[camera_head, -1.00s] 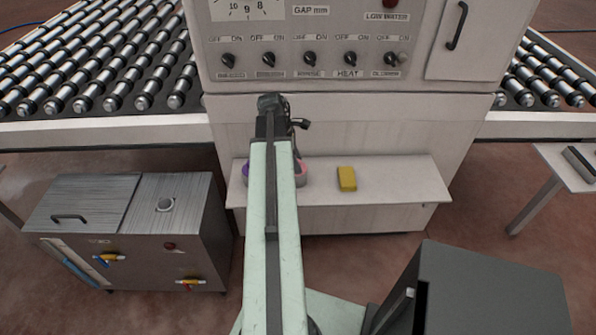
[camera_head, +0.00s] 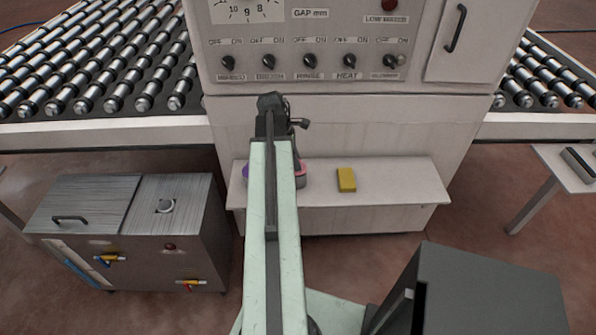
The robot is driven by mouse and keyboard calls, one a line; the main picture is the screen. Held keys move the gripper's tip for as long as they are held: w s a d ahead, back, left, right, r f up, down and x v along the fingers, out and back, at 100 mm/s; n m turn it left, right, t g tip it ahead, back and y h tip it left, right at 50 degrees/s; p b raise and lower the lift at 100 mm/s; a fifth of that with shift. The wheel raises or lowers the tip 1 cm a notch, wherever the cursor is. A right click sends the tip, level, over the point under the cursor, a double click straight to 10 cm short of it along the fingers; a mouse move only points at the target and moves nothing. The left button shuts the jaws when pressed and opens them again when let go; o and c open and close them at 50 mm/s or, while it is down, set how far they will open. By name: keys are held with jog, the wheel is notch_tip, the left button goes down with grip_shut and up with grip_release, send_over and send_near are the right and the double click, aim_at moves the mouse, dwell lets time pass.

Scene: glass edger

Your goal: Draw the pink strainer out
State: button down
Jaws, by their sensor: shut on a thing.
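A pink rounded thing (camera_head: 301,174), which looks like the pink strainer, shows at the right edge of my arm, on or just above the shelf. Most of it is hidden behind my arm. My gripper (camera_head: 297,146) shows only as a dark sliver beside the arm, above the pink thing. Its fingertips are hidden behind the arm. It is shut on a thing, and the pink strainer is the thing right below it.
The pale shelf (camera_head: 385,185) juts from the machine's front. A yellow block (camera_head: 346,180) lies on it, right of the pink thing. A purple thing (camera_head: 245,172) peeks out left of my arm. A metal tank (camera_head: 170,235) stands at left, a dark cabinet (camera_head: 490,285) at lower right.

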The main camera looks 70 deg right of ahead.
jog(key=shift+r, duration=0.2)
jog(key=shift+r+p, duration=3.65)
jog(key=shift+p, duration=0.1)
notch_tip(320, 180, up, 4)
jog(key=p, duration=0.4)
